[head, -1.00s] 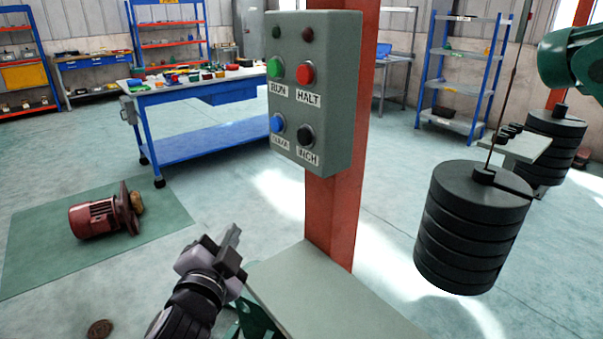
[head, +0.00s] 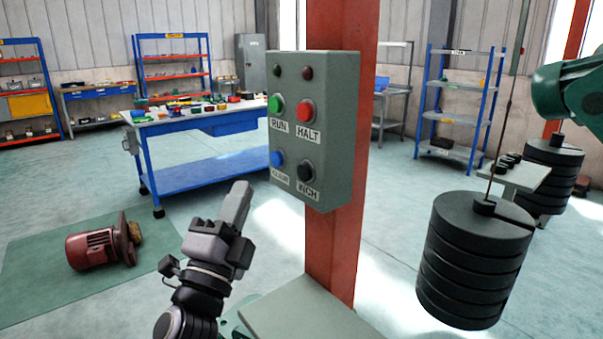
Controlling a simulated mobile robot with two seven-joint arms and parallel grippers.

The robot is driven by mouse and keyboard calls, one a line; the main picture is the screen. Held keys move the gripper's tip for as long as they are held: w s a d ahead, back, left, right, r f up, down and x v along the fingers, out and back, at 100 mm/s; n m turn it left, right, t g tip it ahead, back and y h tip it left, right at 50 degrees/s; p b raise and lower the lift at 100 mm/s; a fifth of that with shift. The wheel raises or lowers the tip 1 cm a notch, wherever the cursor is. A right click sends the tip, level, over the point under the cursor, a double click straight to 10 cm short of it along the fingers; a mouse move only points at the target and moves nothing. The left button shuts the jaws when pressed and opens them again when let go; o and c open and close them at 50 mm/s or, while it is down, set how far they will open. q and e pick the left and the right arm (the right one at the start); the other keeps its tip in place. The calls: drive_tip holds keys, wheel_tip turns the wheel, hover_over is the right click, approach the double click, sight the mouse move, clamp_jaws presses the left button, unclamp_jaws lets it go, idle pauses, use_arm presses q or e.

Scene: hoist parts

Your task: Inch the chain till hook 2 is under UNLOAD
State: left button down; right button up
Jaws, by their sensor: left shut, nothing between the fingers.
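The grey control box (head: 318,130) is fixed to an orange-red post. It carries a green RUN button (head: 275,103), a red HALT button (head: 306,111), a blue button (head: 277,158) whose label seems to read CLEAR, and a black INCH button (head: 306,172). Two dark lamps sit above them. My left gripper (head: 241,189) is shut and empty, pointing up, to the lower left of the box. In the picture it is apart from the buttons. Hook 2, the UNLOAD sign and my right gripper cannot be made out.
A stack of black discs (head: 473,262) stands at right below a thin dark line, with another stack (head: 550,172) behind. A green rounded machine part (head: 572,88) juts in at right. A blue workbench (head: 190,178) and a red motor (head: 95,247) on a green mat are at left.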

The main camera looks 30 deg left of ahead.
sight(304, 173)
use_arm(q)
drive_tip(key=w+d, duration=0.3)
drive_tip(key=w, duration=0.4)
drive_tip(key=shift+w+b, duration=0.15)
drive_tip(key=shift+b, duration=0.3)
idle(1.3)
drive_tip(key=shift+w, duration=0.15)
drive_tip(key=shift+w+d, duration=0.2)
drive_tip(key=shift+w, duration=0.05)
